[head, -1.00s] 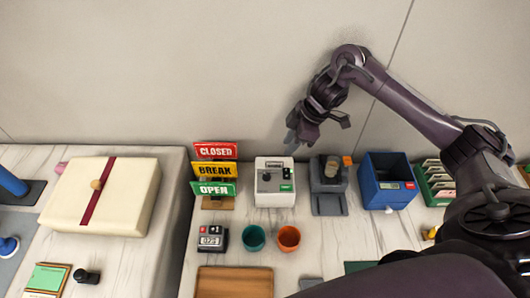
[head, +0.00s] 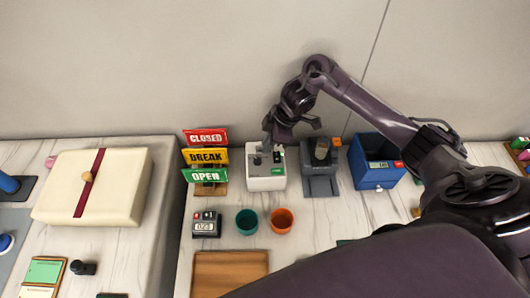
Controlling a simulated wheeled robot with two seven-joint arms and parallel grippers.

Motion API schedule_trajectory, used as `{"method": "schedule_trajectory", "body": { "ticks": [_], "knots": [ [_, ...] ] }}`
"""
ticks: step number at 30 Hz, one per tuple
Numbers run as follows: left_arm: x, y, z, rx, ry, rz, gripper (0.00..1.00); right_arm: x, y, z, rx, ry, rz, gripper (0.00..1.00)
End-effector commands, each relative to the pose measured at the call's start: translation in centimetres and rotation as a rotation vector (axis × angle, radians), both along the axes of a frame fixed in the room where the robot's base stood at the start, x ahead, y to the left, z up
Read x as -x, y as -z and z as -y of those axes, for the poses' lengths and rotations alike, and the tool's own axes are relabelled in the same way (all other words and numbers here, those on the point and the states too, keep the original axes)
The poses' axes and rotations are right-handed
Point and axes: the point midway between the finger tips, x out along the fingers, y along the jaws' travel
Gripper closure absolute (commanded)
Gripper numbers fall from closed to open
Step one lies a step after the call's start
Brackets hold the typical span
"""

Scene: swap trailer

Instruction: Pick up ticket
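No ticket can be made out clearly. A small white machine (head: 266,181) with a dark top fitting and a green label stands at the back of the right-hand table. My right gripper (head: 283,143) hangs just above and behind this machine, its fingers apart and nothing visible between them. Whether it touches the machine cannot be told. My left gripper is out of view.
Closed, break and open signs (head: 205,157) stand left of the machine. A grey device (head: 320,183) and a blue box (head: 377,175) stand to its right. Teal (head: 246,222) and orange (head: 282,221) cups, a counter (head: 206,225) and a wooden board (head: 229,272) lie in front.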

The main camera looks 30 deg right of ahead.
Motion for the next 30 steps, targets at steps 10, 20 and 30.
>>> {"method": "schedule_trajectory", "body": {
  "ticks": [10, 20, 30],
  "knots": [
    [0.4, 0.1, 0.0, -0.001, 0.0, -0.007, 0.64, 0.0, -0.1, 0.0, -0.001, 0.0, 0.0, 1.0],
    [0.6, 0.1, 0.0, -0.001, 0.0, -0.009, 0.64, 0.0, -0.1, 0.0, -0.001, 0.0, 0.001, 1.0],
    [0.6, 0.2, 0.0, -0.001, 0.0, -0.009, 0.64, -0.2, -2.3, 0.0, -0.002, 0.0, 0.006, 1.0]
  ]
}}
